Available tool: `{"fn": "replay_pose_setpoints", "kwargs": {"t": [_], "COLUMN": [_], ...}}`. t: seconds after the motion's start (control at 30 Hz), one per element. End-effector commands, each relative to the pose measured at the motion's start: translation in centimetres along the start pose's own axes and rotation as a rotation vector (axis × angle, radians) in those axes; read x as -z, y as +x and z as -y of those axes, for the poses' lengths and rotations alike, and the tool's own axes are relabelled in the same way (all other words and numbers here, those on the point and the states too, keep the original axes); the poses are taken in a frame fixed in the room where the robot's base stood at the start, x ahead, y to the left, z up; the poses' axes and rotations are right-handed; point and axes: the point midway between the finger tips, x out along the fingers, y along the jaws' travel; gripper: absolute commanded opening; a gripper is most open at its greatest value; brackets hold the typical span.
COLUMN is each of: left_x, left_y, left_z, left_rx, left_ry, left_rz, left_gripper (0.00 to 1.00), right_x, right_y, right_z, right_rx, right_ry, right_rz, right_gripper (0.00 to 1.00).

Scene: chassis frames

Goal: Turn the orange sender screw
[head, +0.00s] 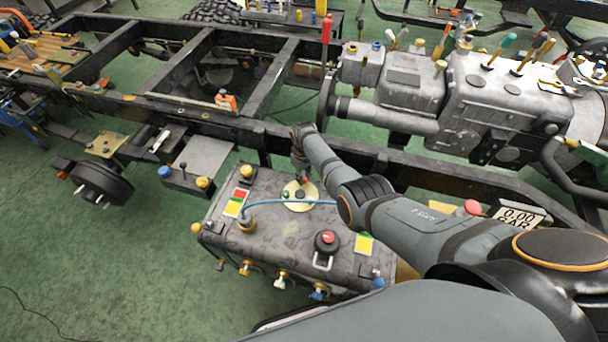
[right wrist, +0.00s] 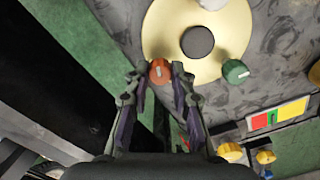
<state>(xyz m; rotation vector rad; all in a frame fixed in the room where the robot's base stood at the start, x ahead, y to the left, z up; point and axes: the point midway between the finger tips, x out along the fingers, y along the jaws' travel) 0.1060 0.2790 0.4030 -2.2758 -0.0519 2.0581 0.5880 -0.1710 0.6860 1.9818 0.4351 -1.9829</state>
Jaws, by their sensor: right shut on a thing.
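The orange sender screw (right wrist: 160,72) is a small round knob with a pale slot mark, at the edge of a cream round plate (right wrist: 237,65) in the right wrist view. My right gripper (right wrist: 157,82) has a fingertip on each side of the screw and is shut on it. In the head view my right gripper (head: 302,172) points down at the cream plate (head: 291,203) on the grey tank and largely hides the screw. A dark central cap (right wrist: 197,41) and a green knob (right wrist: 235,71) sit on the same plate. My left gripper is not in view.
The grey tank (head: 270,260) carries a blue hose (head: 265,202), a red knob with a handle (head: 326,241), coloured labels and several valves. A black chassis rail (head: 400,160) runs close behind my right arm. Green floor lies open at the lower left.

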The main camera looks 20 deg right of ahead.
Motion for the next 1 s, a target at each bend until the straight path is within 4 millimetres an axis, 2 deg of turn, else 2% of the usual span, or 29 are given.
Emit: {"fn": "replay_pose_setpoints", "kwargs": {"t": [0.2,0.5,1.0], "left_x": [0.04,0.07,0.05], "left_y": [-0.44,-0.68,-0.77], "left_z": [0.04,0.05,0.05], "left_rx": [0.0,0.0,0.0], "left_ry": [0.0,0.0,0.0], "left_rz": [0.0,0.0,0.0], "left_gripper": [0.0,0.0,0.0], "right_x": [0.11,0.1,0.1], "right_y": [-0.16,-0.12,-0.06], "right_z": [-0.04,-0.01,0.02], "right_rx": [-0.001,-0.001,-0.001], "right_ry": [-0.184,-0.367,-0.46], "right_rz": [-0.003,-0.003,-0.003], "right_gripper": [0.0,0.0,0.0]}}
